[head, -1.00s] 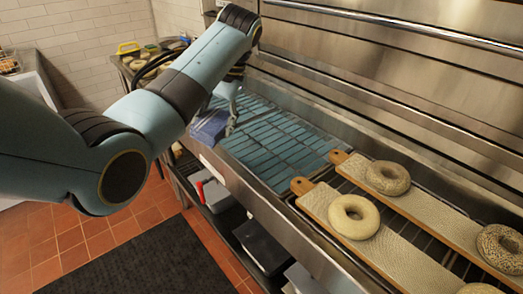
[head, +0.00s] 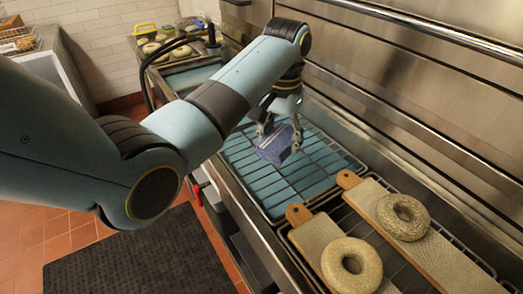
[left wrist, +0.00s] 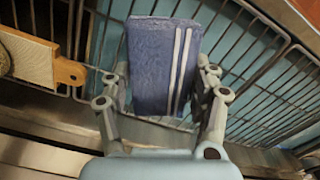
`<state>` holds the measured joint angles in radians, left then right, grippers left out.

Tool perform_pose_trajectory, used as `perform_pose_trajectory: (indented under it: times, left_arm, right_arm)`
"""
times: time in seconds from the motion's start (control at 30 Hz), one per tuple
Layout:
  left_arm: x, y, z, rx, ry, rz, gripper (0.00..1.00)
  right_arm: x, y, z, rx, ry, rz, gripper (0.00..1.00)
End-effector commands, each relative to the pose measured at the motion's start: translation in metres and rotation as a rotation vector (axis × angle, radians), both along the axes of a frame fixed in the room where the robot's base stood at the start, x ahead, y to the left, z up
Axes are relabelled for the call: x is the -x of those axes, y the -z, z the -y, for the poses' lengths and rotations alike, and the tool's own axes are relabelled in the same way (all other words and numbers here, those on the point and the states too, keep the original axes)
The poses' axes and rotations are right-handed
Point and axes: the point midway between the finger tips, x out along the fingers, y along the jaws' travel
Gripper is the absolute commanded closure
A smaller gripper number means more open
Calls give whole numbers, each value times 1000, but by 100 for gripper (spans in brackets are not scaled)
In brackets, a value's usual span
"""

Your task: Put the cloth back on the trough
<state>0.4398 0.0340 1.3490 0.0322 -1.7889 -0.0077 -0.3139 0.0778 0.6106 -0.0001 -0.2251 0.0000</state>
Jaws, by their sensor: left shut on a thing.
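The cloth (head: 274,147) is a folded blue cloth; white stripes show on it in the left wrist view (left wrist: 150,65). My left gripper (head: 283,133) is shut on the cloth, with a finger on each side of it in the left wrist view (left wrist: 163,95). It holds the cloth over the trough (head: 240,185), which has blue water under a dark wire rack. I cannot tell whether the cloth touches the rack. My right gripper is not in view.
Two wooden boards (head: 320,232) with bagels (head: 352,266) lie on the rack at the lower right, one handle close to the trough. A steel oven front (head: 420,85) rises behind. A counter with a tray of bagels stands at the back left. A dark mat (head: 135,255) lies on the floor.

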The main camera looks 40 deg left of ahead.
Motion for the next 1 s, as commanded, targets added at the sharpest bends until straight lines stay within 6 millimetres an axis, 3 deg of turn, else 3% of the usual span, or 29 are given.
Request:
perform_pose_trajectory:
  times: [0.13,0.27,0.4,0.47,0.6,0.83,0.87,1.0]
  left_arm:
    - [9,17,-32,-3,-2,-2,65]
    - [13,27,-45,-1,0,0,65]
    - [14,38,-48,1,0,-2,65]
    - [15,48,-48,1,0,-3,65]
    - [14,67,-48,1,-1,-1,65]
    - [14,70,-48,0,0,1,65]
    - [14,71,-48,0,0,0,37]
    - [14,70,-48,0,0,1,19]
  right_arm:
    - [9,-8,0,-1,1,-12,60]
    - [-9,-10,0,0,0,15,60]
    - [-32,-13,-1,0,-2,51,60]
    - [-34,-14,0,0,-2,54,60]
    - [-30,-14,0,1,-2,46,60]
    - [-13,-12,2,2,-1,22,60]
    - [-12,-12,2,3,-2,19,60]
    - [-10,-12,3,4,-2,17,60]
